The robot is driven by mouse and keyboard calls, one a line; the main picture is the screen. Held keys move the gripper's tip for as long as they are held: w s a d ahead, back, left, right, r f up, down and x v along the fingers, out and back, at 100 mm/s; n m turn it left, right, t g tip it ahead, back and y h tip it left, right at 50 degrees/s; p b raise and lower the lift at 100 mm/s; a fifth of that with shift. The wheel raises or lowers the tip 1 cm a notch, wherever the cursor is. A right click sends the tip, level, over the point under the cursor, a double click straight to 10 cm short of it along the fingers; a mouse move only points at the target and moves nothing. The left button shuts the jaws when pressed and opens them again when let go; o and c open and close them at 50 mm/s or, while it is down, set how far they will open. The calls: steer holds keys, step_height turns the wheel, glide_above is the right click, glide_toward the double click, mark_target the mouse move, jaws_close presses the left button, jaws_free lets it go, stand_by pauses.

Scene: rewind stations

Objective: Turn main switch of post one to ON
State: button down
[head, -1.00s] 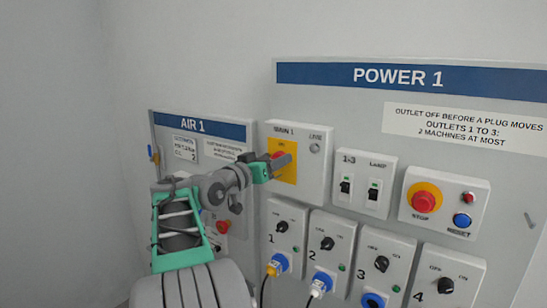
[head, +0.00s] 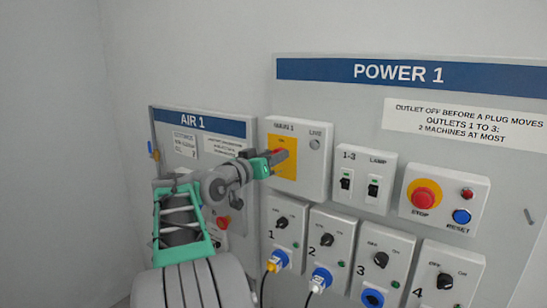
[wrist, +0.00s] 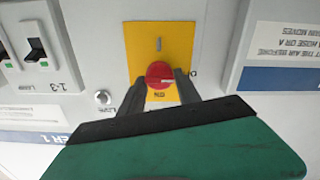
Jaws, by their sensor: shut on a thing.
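The main switch is a red round knob (wrist: 159,74) on a yellow plate (wrist: 143,40) in the wrist view. In the head view the yellow plate (head: 277,143) sits on the MAIN 1 box (head: 313,165) of the POWER 1 panel. My gripper (wrist: 160,90) is shut on the red knob, one grey finger on each side of it. In the head view my gripper (head: 277,160) reaches the plate from the left and hides part of it. An ON mark shows beside the knob in the wrist view. The knob's exact angle is hard to tell.
To the right of the main box are the 1-3 and lamp switches (head: 361,180) and the red STOP button (head: 424,195). Several outlet boxes with black knobs and some plugged cables sit below. The AIR 1 panel (head: 204,124) stands at left, behind my arm.

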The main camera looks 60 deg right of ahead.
steer(key=shift+f+m+b, duration=0.15)
steer(key=shift+m+b, duration=0.15)
steer(key=shift+b, duration=0.35)
steer(key=shift+f+m+b, duration=0.15)
steer(key=shift+m+b, duration=0.35)
steer(key=shift+b, duration=0.55)
steer(key=m+b, duration=0.2)
steer(key=b, duration=0.2)
steer(key=shift+f, duration=0.15)
steer(key=m+b, duration=0.4)
steer(key=b, duration=0.1)
steer(key=shift+s+m, duration=0.1)
steer(key=shift+m, duration=0.3)
steer(key=shift+s+r+m+b, duration=0.1)
steer(key=shift+r+m+b, duration=0.05)
steer(key=shift+m+b, duration=1.95)
steer(key=shift+r+m+b, duration=0.1)
steer(key=shift+m+b, duration=1.4)
steer(key=shift+m, duration=1.2)
